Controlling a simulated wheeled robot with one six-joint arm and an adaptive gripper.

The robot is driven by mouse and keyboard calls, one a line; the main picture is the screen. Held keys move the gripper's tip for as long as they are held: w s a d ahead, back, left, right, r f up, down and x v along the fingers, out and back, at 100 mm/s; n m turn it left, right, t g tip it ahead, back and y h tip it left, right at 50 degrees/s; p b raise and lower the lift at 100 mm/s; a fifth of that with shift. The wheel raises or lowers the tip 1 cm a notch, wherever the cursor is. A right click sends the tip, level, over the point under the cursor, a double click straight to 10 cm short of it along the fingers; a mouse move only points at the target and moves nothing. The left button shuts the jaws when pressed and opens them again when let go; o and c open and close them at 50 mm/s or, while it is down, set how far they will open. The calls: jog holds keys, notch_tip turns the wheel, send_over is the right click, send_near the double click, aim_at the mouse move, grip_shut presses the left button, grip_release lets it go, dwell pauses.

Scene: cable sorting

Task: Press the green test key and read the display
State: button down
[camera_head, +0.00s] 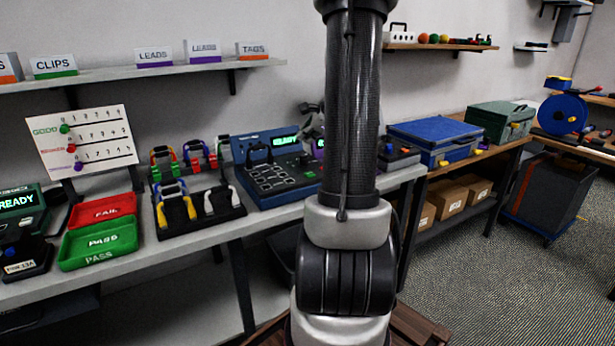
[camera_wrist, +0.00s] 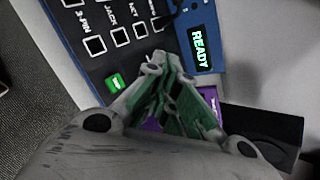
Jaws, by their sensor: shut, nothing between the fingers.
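The blue tester (camera_head: 246,152) stands on the bench in the head view, left of my arm. Its lit display (camera_head: 285,141) reads READY, which also shows on the display in the wrist view (camera_wrist: 199,48). The green test key (camera_wrist: 116,82) is a small lit square on the tester's dark panel (camera_wrist: 88,62), below the labelled sockets. My gripper (camera_wrist: 155,70) is shut and empty, over the panel to the right of the key and apart from it in the picture. Its height above the panel is unclear. In the head view my arm hides most of the gripper.
Coiled cables lie in a dark rack (camera_head: 200,210) left of the tester. A red FAIL tray (camera_head: 103,209) and green PASS tray (camera_head: 98,243) sit farther left. A second READY unit (camera_head: 18,205) stands at the left edge. A blue case (camera_head: 435,137) is right of my arm.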

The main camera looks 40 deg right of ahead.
jog(key=shift+f, duration=0.1)
dwell(0.3)
jog(key=shift+f, duration=4.35)
jog(key=shift+f, duration=0.4)
jog(key=shift+f, duration=0.35)
jog(key=shift+r, duration=0.8)
jog(key=shift+r, duration=0.1)
jog(key=shift+r, duration=2.4)
